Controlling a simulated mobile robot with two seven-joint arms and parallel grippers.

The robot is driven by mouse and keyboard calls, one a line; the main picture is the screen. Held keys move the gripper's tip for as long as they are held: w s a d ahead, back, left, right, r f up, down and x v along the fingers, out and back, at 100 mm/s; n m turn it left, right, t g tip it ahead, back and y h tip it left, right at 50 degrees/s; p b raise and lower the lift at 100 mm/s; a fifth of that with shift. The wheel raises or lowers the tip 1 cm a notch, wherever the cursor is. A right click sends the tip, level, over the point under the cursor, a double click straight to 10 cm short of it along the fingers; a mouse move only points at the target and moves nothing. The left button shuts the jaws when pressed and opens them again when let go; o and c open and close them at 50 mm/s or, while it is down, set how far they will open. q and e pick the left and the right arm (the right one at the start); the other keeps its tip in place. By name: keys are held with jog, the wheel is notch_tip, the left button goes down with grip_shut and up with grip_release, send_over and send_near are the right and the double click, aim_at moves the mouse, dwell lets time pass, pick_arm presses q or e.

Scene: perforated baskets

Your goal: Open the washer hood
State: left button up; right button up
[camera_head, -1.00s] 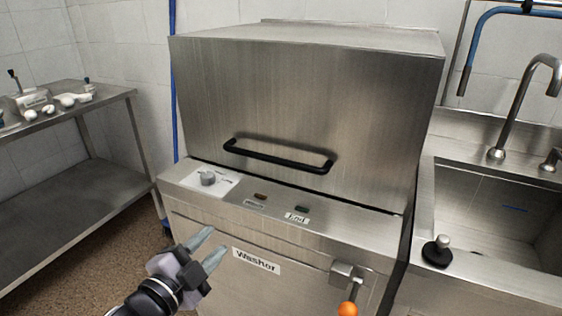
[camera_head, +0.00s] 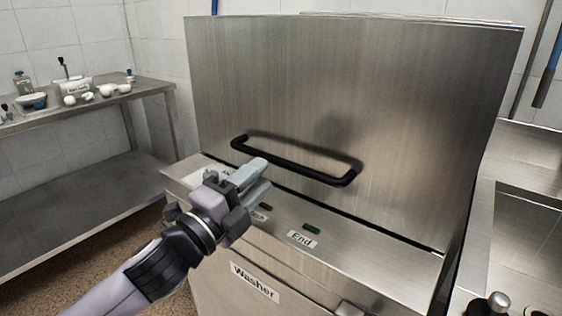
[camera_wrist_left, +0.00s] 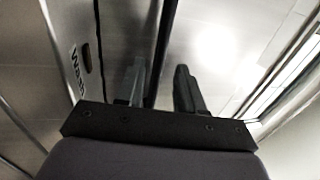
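The washer's hood (camera_head: 420,120) is a large brushed-steel box, resting down on the washer body (camera_head: 220,275). A black bar handle (camera_head: 295,165) runs across its lower front. My left gripper (camera_head: 256,177) is in front of the washer, just below the left half of the handle, with its fingers pointing up and right. Whether a finger touches the handle cannot be told. My right gripper is not in view.
A control ledge with a green light (camera_head: 312,230) and an "End" label juts out below the hood. A steel table (camera_head: 80,205) with small items stands at left. A steel sink counter (camera_head: 530,150) stands close on the right.

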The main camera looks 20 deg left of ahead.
aim_at(275, 163)
pick_arm(q)
jog(key=shift+x, duration=3.05)
grip_shut()
